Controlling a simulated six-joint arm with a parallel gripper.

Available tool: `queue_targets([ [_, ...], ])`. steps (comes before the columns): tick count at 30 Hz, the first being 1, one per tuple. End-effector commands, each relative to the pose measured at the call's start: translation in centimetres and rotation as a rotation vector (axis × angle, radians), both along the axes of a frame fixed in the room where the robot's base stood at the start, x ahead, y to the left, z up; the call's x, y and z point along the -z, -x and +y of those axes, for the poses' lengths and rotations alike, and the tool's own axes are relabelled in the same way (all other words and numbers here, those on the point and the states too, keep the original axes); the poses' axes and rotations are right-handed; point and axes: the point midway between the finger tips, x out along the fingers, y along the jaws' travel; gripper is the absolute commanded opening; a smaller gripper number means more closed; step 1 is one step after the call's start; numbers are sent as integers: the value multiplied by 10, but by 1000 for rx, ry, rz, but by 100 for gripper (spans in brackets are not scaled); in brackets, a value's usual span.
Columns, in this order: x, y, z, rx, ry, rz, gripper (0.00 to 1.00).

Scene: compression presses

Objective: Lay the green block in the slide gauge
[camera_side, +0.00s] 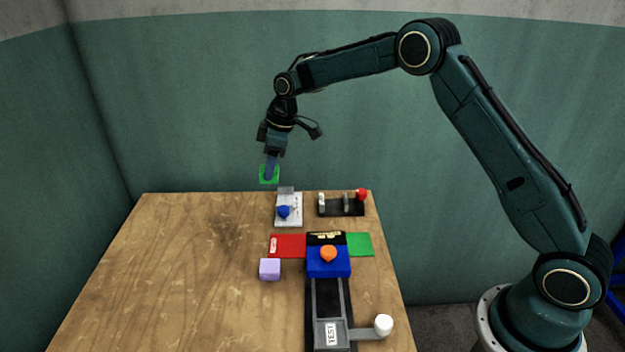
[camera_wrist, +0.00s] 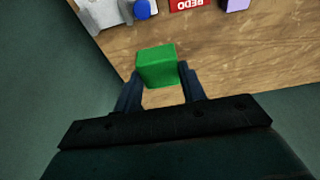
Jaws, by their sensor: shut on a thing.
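The green block (camera_side: 264,179) is held in the air near the table's far edge, behind the small white device. My gripper (camera_side: 270,166) points down and is shut on it. In the wrist view the green block (camera_wrist: 157,66) sits between the two fingertips of my gripper (camera_wrist: 159,82). A small white device with a blue knob and a grey block (camera_side: 288,208) stands at the back of the table and may be the slide gauge; I cannot tell for sure. Part of the white device (camera_wrist: 103,14) shows at the wrist view's top left.
A blue press (camera_side: 329,264) with an orange knob stands over a dark track, with a grey TEST carriage and white-knobbed handle in front. Red (camera_side: 288,245) and green (camera_side: 361,244) pads flank it. A lilac cube (camera_side: 269,269) and black switch panel (camera_side: 341,208) are nearby. The table's left is clear.

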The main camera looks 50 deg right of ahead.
Motion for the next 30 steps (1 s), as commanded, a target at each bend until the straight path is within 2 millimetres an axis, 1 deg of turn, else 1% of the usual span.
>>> queue_targets([
  [1, 10, -7, -11, 5, 0, 3, 20],
  [6, 36, -27, -41, 3, -1, 2, 20],
  [12, 60, -41, -70, 2, 0, 1, 20],
  [18, 71, -46, -83, 0, 1, -1, 20],
  [30, 73, -47, -85, -1, 1, -1, 20],
])
